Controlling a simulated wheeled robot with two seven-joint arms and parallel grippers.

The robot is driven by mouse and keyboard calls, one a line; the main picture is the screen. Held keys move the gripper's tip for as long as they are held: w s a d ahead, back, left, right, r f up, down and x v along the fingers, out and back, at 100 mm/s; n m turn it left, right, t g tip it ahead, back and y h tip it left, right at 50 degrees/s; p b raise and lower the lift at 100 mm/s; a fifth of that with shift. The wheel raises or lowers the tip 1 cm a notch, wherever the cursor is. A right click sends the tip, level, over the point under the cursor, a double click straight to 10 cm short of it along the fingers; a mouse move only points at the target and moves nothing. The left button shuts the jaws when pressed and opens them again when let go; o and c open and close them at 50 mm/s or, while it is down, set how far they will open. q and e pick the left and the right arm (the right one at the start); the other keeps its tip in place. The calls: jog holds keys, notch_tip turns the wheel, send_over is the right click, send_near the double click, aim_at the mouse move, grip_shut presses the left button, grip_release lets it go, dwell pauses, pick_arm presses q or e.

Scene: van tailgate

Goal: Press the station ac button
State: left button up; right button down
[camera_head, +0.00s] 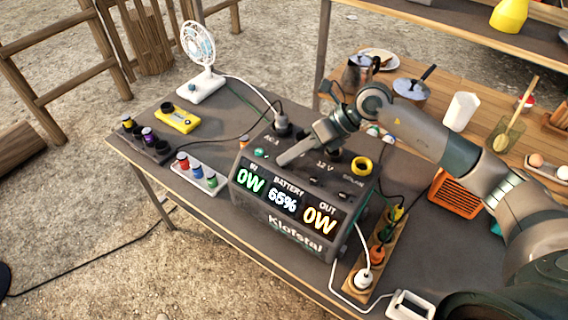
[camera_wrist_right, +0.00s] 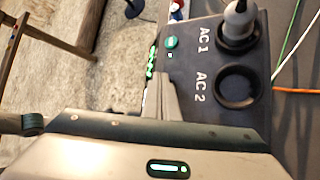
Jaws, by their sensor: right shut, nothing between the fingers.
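The power station (camera_head: 262,205) stands on the dark table; its front display reads IN 0W, BATTERY 65%, OUT 0W. A small round green button (camera_head: 260,153) sits on its top near the front left edge. It also shows in the right wrist view (camera_wrist_right: 172,42), beside the AC 1 and AC 2 sockets. A plug (camera_wrist_right: 238,22) is in AC 1; the AC 2 socket (camera_wrist_right: 238,86) is empty. My right gripper (camera_head: 281,162) is shut and empty over the station top, its tip just right of the button. In the wrist view its fingers (camera_wrist_right: 161,82) point towards the button, seemingly short of it.
A white fan (camera_head: 201,60), a yellow device (camera_head: 178,118) and small coloured items on trays (camera_head: 197,177) stand left of the station. A power strip (camera_head: 376,252) with plugs and cables lies to the right. An orange crate-like box (camera_head: 454,197) stands farther right.

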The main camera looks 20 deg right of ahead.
jog(key=shift+r, duration=0.55)
jog(key=shift+r+p, duration=0.1)
jog(key=shift+p, duration=0.2)
notch_tip(320, 180, up, 6)
jog(key=p, duration=0.3)
dwell(0.6)
